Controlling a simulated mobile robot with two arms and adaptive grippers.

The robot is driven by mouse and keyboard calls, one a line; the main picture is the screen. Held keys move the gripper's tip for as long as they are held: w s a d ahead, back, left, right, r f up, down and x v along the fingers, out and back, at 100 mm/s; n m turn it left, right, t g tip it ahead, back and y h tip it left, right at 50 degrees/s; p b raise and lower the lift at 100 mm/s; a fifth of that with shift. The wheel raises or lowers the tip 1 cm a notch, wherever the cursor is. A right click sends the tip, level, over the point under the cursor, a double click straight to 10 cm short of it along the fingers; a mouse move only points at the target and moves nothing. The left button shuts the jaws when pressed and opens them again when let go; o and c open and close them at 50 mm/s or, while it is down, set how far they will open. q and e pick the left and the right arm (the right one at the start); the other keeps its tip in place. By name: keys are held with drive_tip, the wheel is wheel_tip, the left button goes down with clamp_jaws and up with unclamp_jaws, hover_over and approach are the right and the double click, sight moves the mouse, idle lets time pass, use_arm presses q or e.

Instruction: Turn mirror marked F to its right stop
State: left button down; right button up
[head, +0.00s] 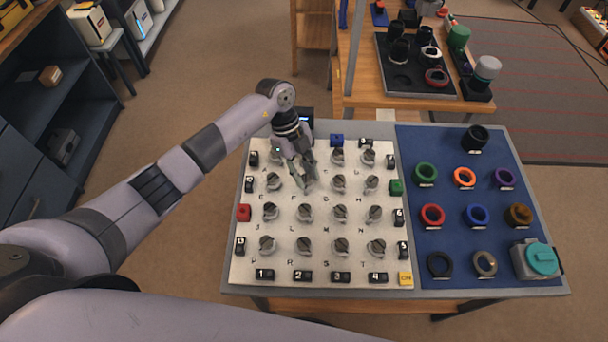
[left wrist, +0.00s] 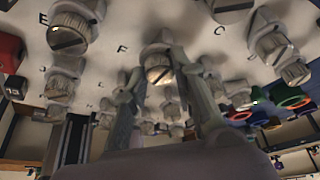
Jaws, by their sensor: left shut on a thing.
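The white mirror board (head: 258,220) carries rows of grey knobs with dark slots and letters. The knob of the mirror marked F (left wrist: 158,66) is in the second row from the far side, with the letter F printed beside it in the left wrist view. My left gripper (head: 306,179) is over this knob, its fingers pointing down. In the left wrist view the fingers (left wrist: 158,78) stand on either side of the knob, shut on it. The fingers partly hide the knob in the head view, and I cannot tell how far it is turned. My right gripper is not in view.
Neighbouring knobs, such as one to the right (head: 337,184), stand close around the gripper. Black numbered blocks and coloured blocks, one red (head: 243,213), line the board's edges. A blue mat (head: 455,247) with coloured rings lies to the right. A wooden table (head: 375,96) stands behind.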

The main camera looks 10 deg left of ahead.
use_arm(q)
drive_tip(key=m+y+b, duration=0.1)
drive_tip(key=m+b, duration=0.1)
drive_tip(key=m+g+b, duration=0.1)
drive_tip(key=m+b, duration=0.1)
drive_tip(key=m, duration=0.1)
drive_tip(key=shift+w+d+f+m+y, duration=0.1)
drive_tip(key=shift+w+f+m+y, duration=0.05)
drive_tip(key=shift+m+y, duration=0.2)
drive_tip(key=shift+d+m+g+y+b, duration=0.1)
drive_tip(key=shift+m+g+y+b, duration=0.55)
drive_tip(key=shift+m+b, duration=1.15)
drive_tip(key=c, duration=1.3)
unclamp_jaws()
drive_tip(key=v, duration=1.2)
drive_tip(key=shift+d+r, duration=0.1)
drive_tip(key=shift+r, duration=0.1)
